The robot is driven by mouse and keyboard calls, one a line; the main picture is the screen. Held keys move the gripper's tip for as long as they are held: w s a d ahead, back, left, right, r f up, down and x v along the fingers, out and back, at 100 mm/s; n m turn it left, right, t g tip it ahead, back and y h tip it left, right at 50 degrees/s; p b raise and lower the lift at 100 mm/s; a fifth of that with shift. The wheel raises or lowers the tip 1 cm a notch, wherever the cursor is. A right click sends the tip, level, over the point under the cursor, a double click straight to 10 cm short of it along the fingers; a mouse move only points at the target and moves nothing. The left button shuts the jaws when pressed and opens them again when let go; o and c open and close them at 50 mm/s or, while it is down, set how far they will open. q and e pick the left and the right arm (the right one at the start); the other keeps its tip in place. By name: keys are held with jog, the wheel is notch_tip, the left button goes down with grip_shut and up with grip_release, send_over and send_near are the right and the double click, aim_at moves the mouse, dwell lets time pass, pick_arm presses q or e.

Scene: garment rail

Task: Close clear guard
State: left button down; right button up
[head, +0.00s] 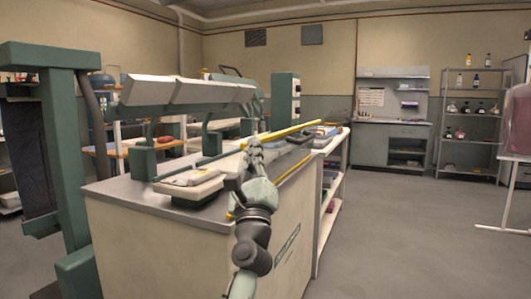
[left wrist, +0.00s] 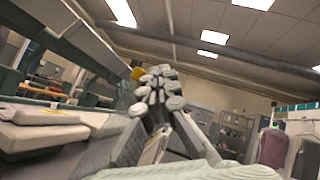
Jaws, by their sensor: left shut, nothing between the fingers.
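The bench machine has a long yellow bar (head: 287,133) across its right end and a second, lower yellow bar (head: 292,173). These may be edges of the clear guard; its see-through panel cannot be made out. My left gripper (head: 253,148) is shut and empty, at the upper yellow bar; I cannot tell whether it touches it. In the left wrist view the shut fingers (left wrist: 158,84) point up, with a small yellow piece (left wrist: 138,73) just beside their tips. My right gripper is not in view.
The machine's white-topped unit (head: 195,183) and pale cabinet body (head: 190,245) stand left of my arm. A green post (head: 65,165) rises at far left. A white shelf unit (head: 330,190) adjoins the bench. The floor at right (head: 410,235) is clear up to a garment rail (head: 505,200).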

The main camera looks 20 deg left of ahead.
pick_arm(q)
jog(key=shift+a+r, duration=0.15)
jog(key=shift+a, duration=0.45)
jog(key=shift+a+r, duration=0.15)
jog(key=shift+a, duration=0.4)
jog(key=shift+a+p, duration=0.45)
jog(key=shift+a, duration=0.55)
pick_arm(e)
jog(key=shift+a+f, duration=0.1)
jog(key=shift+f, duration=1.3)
